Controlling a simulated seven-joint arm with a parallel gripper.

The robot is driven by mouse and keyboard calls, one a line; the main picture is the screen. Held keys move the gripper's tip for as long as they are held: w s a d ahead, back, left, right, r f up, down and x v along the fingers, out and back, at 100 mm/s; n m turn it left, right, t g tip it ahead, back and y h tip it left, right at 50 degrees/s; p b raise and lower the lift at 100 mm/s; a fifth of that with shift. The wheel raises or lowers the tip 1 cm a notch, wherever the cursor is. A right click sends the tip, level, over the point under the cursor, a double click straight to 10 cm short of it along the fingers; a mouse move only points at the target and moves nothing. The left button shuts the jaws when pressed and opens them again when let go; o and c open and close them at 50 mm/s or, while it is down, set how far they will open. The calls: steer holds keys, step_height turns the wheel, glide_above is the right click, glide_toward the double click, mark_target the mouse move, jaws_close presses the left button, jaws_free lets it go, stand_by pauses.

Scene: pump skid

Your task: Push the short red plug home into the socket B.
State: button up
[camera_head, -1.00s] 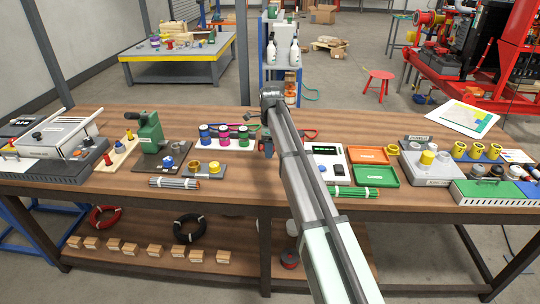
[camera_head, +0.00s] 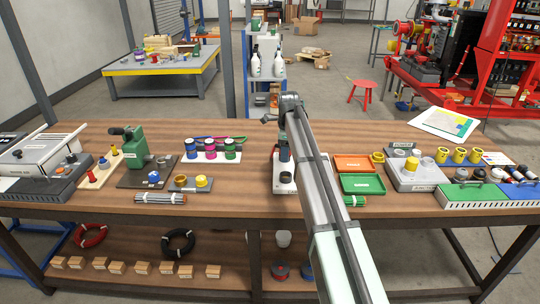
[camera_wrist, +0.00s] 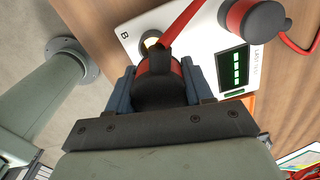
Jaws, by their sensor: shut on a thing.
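My gripper (camera_wrist: 160,88) is shut on a red plug (camera_wrist: 153,67) with a dark body, in the wrist view. A red cable runs up from it. In the head view my gripper (camera_head: 284,150) is over the white panel unit (camera_head: 284,186), mostly hidden by my arm.
A second red-and-black plug or knob (camera_wrist: 254,24) with a red cable stands on the panel, near a green-lit display (camera_wrist: 233,70). An orange tray (camera_head: 353,163) and a green tray (camera_head: 362,184) lie to the right.

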steer(key=shift+s+d, duration=0.2)
steer(key=shift+s, duration=0.4)
steer(key=shift+f, duration=2.7)
steer(key=shift+f, duration=1)
steer(key=o, duration=1.1)
steer(key=shift+o, duration=0.7)
steer(key=shift+s+f, duration=0.15)
steer(key=shift+s, duration=0.05)
steer(key=r, duration=1.4)
steer(key=shift+w+r, duration=0.15)
steer(key=shift+w, duration=0.15)
